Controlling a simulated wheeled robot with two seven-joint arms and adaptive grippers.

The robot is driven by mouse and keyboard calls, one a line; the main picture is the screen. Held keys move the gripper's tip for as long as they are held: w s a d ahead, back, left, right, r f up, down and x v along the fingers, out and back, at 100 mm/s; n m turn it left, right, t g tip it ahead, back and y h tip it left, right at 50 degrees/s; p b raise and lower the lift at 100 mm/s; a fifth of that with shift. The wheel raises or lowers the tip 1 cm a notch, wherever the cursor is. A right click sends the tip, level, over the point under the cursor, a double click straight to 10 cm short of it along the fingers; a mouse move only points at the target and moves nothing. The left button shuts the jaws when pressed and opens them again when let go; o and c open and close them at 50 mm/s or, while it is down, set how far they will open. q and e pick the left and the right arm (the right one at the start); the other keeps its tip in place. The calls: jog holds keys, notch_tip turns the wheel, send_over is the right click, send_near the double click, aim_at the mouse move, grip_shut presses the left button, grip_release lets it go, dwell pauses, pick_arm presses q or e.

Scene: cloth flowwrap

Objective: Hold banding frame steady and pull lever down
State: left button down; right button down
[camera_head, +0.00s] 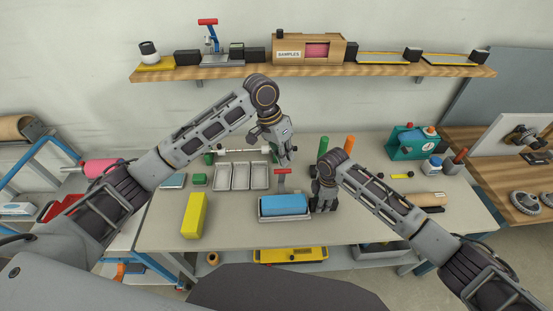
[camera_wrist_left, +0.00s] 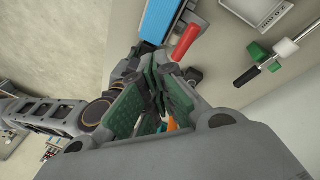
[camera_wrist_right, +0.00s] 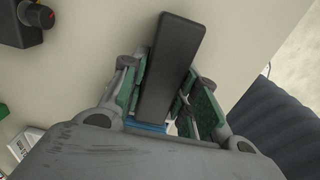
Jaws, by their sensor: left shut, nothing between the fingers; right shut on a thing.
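The banding frame (camera_head: 285,218) stands on the bench as a grey tray holding a blue block (camera_head: 284,204). Its lever rises behind the block with a red handle (camera_head: 283,171). My left gripper (camera_head: 286,160) is shut and empty, just above the red handle. In the left wrist view, the red handle (camera_wrist_left: 186,40) shows beyond the shut fingers; no contact is clear. My right gripper (camera_head: 323,203) is at the tray's right end. In the right wrist view, its fingers are shut on a dark bar (camera_wrist_right: 170,70), which seems part of the frame; their contact is partly hidden.
Grey trays (camera_head: 242,177) lie behind left on the bench, and a yellow block (camera_head: 195,215) stands front left. A green machine (camera_head: 410,142) stands at the back right. A shelf (camera_head: 310,70) runs above.

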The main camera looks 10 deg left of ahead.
pick_arm(q)
jog(key=shift+w+a+f+m+g+h, duration=0.15)
jog(key=shift+w+a+m+g+h, duration=0.25)
jog(key=shift+h, duration=0.7)
jog(key=w+a+f+t+h, duration=0.1)
jog(key=w+a+h, duration=0.1)
jog(key=a+h, duration=0.3)
jog(key=w+a+f+t+h, duration=0.1)
jog(key=w+a+h, duration=0.2)
jog(key=a+h, duration=0.2)
jog(key=a, duration=0.3)
jog(key=shift+a, duration=0.2)
jog(key=shift+w+d, duration=0.15)
jog(key=s+d+f, duration=0.2)
jog(key=d+f, duration=0.2)
jog(key=d, duration=0.6)
jog(key=shift+d, duration=0.15)
jog(key=shift+f, duration=0.1)
